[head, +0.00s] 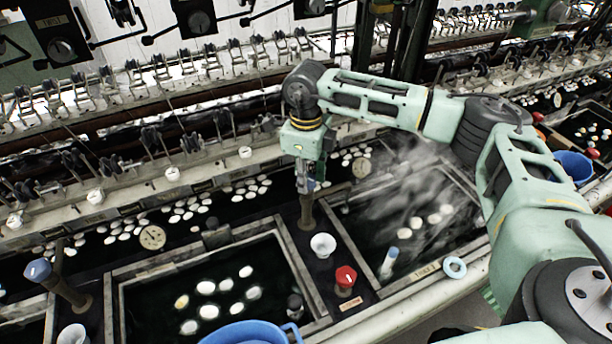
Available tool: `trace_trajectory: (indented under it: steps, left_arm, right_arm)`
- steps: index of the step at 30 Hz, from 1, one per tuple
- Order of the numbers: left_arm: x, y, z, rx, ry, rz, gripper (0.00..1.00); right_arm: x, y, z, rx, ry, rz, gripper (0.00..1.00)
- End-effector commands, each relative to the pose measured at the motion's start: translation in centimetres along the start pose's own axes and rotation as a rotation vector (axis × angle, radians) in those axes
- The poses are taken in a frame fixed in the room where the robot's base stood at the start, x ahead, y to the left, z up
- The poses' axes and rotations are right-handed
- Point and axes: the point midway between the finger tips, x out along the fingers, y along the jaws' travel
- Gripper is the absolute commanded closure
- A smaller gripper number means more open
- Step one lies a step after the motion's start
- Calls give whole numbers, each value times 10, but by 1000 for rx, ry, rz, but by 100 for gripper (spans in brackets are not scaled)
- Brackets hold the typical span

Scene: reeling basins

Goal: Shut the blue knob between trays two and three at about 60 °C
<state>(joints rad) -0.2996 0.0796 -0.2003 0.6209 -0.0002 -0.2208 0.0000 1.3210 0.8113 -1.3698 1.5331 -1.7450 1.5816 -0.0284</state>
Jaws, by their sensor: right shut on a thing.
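My right gripper (306,185) comes down from above onto the top of a brown post (307,215) between the middle tray (283,240) and the right tray (468,185). It is shut on the knob at the top of that post; the fingers hide most of the knob, so its angle cannot be told. Steam rises from the right tray, whose front label (427,269) seems to read tray 3. A round dial gauge (362,168) sits behind the right tray; its reading is too small to tell. My left gripper is not in view.
A red knob (346,276) and a white cup (322,245) stand in front of the post. Another blue knob (38,270) is at far left. A blue basin (250,333) sits at the front edge. White cocoons (207,287) float in the dark trays.

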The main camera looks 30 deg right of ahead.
Motion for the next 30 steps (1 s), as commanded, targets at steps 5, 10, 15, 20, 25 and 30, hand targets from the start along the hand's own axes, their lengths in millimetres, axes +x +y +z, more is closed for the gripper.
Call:
trace_trajectory:
  steps: [5, 10, 15, 20, 25, 30]
  left_arm:
    - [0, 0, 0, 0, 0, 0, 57]
    - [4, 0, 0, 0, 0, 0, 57]
    - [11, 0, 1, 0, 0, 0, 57]
    - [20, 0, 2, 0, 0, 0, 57]
    - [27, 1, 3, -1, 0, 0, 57]
    - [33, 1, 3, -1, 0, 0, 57]
  right_arm:
    - [1, 3, 0, -3, 1, 6, 97]
    - [2, 3, 1, 24, 0, 7, 97]
    - [3, 4, 2, 105, 1, 8, 97]
    - [4, 4, 3, 214, 0, 9, 97]
    - [4, 4, 4, 333, 1, 9, 97]
    - [3, 4, 4, 432, 1, 9, 97]
